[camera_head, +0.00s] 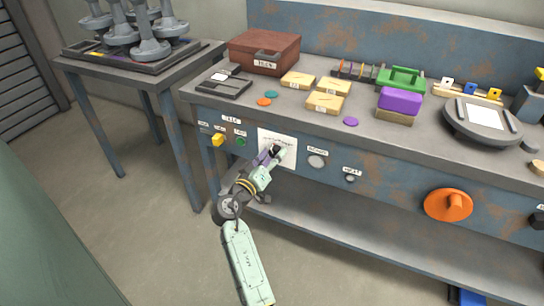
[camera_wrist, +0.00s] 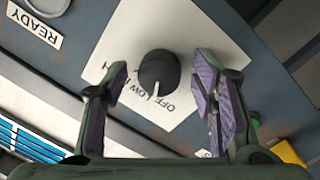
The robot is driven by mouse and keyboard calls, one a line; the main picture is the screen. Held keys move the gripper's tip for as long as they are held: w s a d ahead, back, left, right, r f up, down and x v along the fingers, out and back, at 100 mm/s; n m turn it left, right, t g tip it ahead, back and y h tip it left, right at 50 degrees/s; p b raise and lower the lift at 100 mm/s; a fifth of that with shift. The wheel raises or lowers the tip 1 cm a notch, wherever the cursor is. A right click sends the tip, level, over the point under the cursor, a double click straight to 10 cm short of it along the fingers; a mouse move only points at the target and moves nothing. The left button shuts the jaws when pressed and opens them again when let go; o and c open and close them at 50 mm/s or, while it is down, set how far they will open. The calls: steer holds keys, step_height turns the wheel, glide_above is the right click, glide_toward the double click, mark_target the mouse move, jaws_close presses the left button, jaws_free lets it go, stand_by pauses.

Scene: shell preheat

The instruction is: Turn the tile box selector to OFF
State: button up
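The selector is a round black knob (camera_wrist: 158,72) on a white plate (camera_wrist: 190,25) on the bench's front panel. OFF and LOW are printed by the knob, with more lettering partly hidden to the left. A white mark on the knob points down in the wrist view, near LOW. My gripper (camera_wrist: 162,82) is open, with one purple-padded finger on each side of the knob and visible gaps between. In the head view my gripper (camera_head: 272,155) is in front of the white plate (camera_head: 290,141) and hides much of it.
A READY label (camera_wrist: 34,26) and a grey round fitting sit beside the plate. A yellow switch (camera_head: 217,140) and green button (camera_head: 240,141) are to its left in the head view. An orange knob (camera_head: 448,205) is far right. A brown box (camera_head: 264,52) stands on the bench top.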

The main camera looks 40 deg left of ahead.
steer(key=c, duration=1.1)
steer(key=shift+o, duration=0.2)
steer(key=shift+n+b, duration=0.3)
steer(key=shift+n, duration=1.7)
steer(key=o, duration=1.2)
steer(key=shift+c, duration=0.2)
steer(key=s+d, duration=0.2)
steer(key=s, duration=1)
steer(key=shift+f, duration=0.2)
steer(key=shift+w, duration=0.1)
